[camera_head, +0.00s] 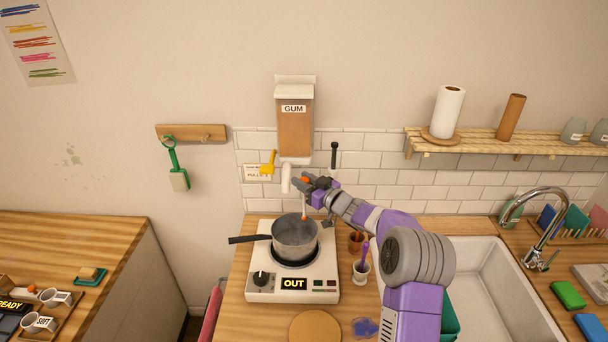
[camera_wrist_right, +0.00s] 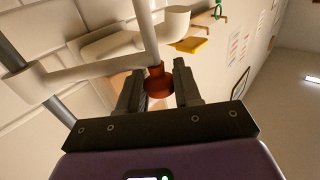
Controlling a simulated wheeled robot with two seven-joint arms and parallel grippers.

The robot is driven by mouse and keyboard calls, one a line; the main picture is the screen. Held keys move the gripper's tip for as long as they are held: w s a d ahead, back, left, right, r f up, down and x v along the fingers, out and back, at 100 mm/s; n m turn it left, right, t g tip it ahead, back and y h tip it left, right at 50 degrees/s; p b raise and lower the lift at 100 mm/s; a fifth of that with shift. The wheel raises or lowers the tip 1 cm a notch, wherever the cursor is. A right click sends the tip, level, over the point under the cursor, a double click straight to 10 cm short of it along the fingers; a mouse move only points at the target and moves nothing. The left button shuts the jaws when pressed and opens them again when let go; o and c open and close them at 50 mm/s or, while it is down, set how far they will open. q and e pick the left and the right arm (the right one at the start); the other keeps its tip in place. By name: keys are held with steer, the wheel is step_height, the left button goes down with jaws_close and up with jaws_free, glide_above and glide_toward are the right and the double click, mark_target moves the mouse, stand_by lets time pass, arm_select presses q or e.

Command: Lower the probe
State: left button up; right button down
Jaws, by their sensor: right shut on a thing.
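The probe is a thin pale rod (camera_head: 304,207) that hangs upright over the far part of the grey pot (camera_head: 294,240). I cannot tell whether its tip touches the dark contents. My right gripper (camera_head: 310,182) is above the pot, shut on the probe's orange-red knob. In the wrist view the knob (camera_wrist_right: 158,84) sits between the two fingers of my right gripper (camera_wrist_right: 159,88), and the pale rod (camera_wrist_right: 145,30) runs out from it. A pale arm (camera_wrist_right: 85,78) links the rod to a grey post (camera_wrist_right: 15,60). My left gripper is out of view.
The pot stands on a white hot plate (camera_head: 261,293) whose display reads OUT. A GUM dispenser (camera_head: 294,130) hangs on the wall above, its white spout (camera_head: 286,178) near my gripper. A sink (camera_head: 490,285) lies further right.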

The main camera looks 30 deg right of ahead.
mark_target(304, 216)
step_height(304, 216, down, 10)
steer(key=b, duration=0.4)
steer(key=shift+r+b, duration=0.25)
steer(key=shift+b, duration=0.1)
steer(key=shift+f, duration=0.15)
steer(key=c, duration=0.8)
jaws_free()
steer(key=shift+v, duration=3.85)
